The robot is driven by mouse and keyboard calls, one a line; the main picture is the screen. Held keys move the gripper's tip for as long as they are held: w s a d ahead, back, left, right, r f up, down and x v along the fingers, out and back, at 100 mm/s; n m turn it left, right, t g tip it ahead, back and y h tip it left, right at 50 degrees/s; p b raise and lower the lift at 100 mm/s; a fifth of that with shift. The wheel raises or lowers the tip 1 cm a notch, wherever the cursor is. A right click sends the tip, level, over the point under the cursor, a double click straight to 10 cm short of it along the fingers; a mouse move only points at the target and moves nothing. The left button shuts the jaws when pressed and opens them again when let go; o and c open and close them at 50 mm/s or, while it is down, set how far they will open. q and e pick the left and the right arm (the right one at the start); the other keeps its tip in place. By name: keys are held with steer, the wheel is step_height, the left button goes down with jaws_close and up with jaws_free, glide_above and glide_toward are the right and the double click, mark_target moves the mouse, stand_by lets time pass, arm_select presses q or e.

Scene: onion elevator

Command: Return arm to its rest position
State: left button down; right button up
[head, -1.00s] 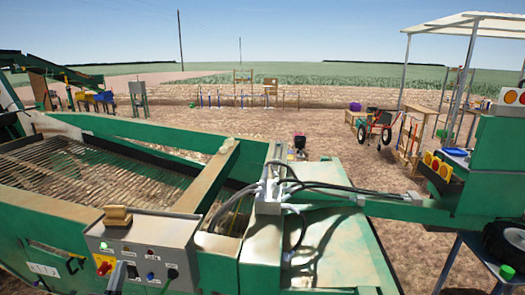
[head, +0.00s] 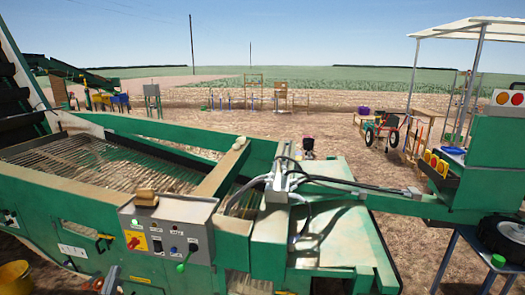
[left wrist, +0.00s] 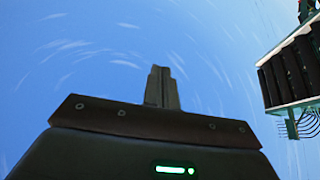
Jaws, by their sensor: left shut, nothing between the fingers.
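My left gripper (left wrist: 161,85) shows in the left wrist view with its two dark fingers together, empty, against open blue sky. Nothing touches the fingers there. In the head view a slim grey-blue piece (head: 112,280) at the lower left edge looks like the tip of that gripper, in front of the green machine (head: 60,205). Most of the arm is out of the picture. My right gripper is not seen in either view.
A grey control box (head: 170,225) with buttons stands close in front on the machine. A slatted conveyor (head: 90,160) lies behind it. A yellow bucket (head: 14,277) is at the lower left. Dark rollers (left wrist: 290,70) stand at the right of the left wrist view.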

arm_select(q)
steer(key=w+d+f+g, duration=0.25)
steer(key=w+f, duration=0.25)
steer(key=f, duration=0.5)
steer(key=s+d+f+m+g+b, duration=0.1)
steer(key=s+f+g+b, duration=0.25)
steer(key=f, duration=0.95)
steer(key=s+d+f+g+b, duration=0.1)
steer(key=s+f+g+b, duration=0.2)
steer(key=f, duration=0.9)
steer(key=s+d+f+m+g+b, duration=0.15)
steer(key=s+f+g, duration=0.3)
steer(key=f, duration=0.85)
steer(key=s+d+f+m+g+b, duration=0.1)
steer(key=s+f+g+b, duration=0.4)
steer(key=s+f, duration=1.4)
steer(key=s+d+f+m+g+b, duration=0.1)
steer(key=s+d+f+g+b, duration=0.3)
steer(key=s+f+b, duration=0.9)
steer(key=s+f+g, duration=0.1)
steer(key=s+f, duration=0.4)
steer(key=s, duration=0.5)
steer(key=shift+f+y+b, duration=0.3)
steer(key=shift+f, duration=0.1)
